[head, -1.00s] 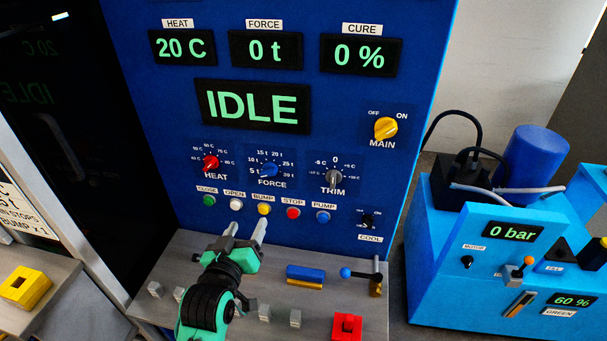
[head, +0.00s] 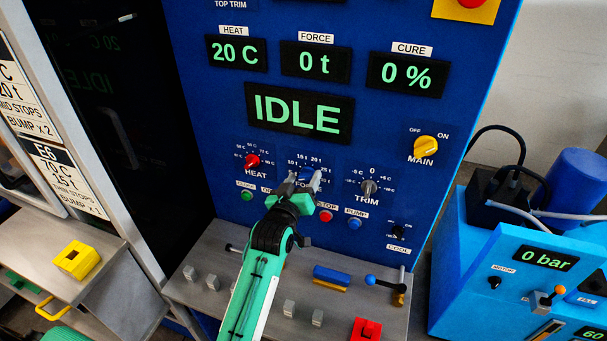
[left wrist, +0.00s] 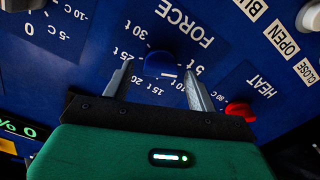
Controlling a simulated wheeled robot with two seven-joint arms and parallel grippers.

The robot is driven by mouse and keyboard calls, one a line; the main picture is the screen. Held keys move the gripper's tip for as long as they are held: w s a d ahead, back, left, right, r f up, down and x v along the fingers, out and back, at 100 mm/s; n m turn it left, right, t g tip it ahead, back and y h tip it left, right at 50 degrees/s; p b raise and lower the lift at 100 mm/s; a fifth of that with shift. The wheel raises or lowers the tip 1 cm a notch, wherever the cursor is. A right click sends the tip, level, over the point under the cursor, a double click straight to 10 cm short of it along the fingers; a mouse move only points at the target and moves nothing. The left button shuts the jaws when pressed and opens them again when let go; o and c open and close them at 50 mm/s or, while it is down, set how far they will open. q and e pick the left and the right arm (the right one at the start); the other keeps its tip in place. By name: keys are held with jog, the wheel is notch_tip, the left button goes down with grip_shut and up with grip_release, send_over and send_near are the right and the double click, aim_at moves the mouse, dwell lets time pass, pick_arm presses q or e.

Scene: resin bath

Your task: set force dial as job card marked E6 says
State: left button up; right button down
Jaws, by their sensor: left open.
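The job card marked E6 (head: 68,178) hangs at the left in the head view and appears to read 70 C, 15 t, thin stops, bump x 1. The blue force dial (head: 306,173) is on the blue panel, partly covered by my left gripper (head: 304,183). In the left wrist view, the dial (left wrist: 160,63) stands between the two fingertips of my left gripper (left wrist: 158,84). The gripper is open, one finger on each side; contact is unclear. A small white mark shows on the dial, but its exact setting is unclear. My right gripper is not in view.
The red heat dial (head: 252,161) is left of the force dial, close to one finger in the wrist view. The trim dial (head: 369,188) is to the right. Buttons sit below. The force display (head: 316,62) reads 0 t and the status display (head: 299,114) reads IDLE.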

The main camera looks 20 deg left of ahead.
pick_arm(q)
jog(key=shift+w, duration=0.45)
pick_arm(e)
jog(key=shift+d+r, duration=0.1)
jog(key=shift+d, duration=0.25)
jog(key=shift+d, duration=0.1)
pick_arm(q)
jog(key=c, duration=1)
